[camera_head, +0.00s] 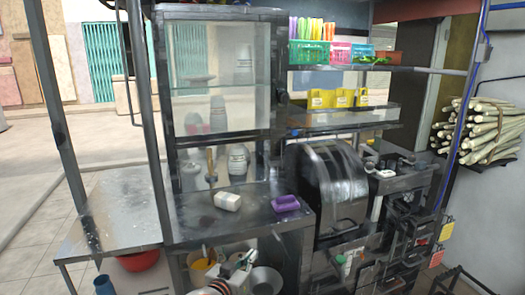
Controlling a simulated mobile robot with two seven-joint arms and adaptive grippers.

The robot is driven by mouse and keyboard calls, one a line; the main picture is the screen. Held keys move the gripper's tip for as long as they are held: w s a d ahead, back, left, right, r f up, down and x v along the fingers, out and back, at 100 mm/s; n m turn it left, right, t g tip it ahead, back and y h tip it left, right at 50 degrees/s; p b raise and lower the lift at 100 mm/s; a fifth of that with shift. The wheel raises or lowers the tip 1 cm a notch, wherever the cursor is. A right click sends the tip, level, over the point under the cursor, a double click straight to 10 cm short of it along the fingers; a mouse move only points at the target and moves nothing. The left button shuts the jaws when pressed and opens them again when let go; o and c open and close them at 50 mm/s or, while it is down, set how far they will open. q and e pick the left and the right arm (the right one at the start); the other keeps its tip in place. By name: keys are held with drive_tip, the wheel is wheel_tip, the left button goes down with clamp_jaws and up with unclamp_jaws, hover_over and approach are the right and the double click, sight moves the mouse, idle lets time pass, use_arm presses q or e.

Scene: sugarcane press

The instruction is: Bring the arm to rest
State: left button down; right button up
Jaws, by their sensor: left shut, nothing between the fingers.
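My left gripper (246,258) is low in the view, at the bottom centre-left. It is shut and empty, in front of the open shelf under the metal counter. It appears small, and part of my left arm shows below it at the bottom edge. My right gripper is not in view.
The dark press machine (333,185) stands to the right. A side table (115,212) is at left. Buckets and bowls stand below. Sugarcane stalks (490,128) lie on a rack at right.

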use_arm(q)
drive_tip(key=s+a+f+g+y, duration=0.1)
drive_tip(key=s+a+f, duration=0.3)
drive_tip(key=s+f, duration=0.35)
drive_tip(key=s+a+f+y, duration=0.1)
drive_tip(key=s+a+f, duration=0.4)
drive_tip(key=s+f, duration=0.25)
drive_tip(key=s+a+f, duration=0.2)
drive_tip(key=s, duration=0.4)
drive_tip(key=s+a+f+g+y, duration=0.1)
drive_tip(key=s+a+f, duration=0.1)
drive_tip(key=s, duration=0.5)
drive_tip(key=s+a+f+g, duration=0.1)
drive_tip(key=s+a+f, duration=0.1)
drive_tip(key=s, duration=0.4)
drive_tip(key=shift+s+a+f+y, duration=0.3)
drive_tip(key=shift+a, duration=0.55)
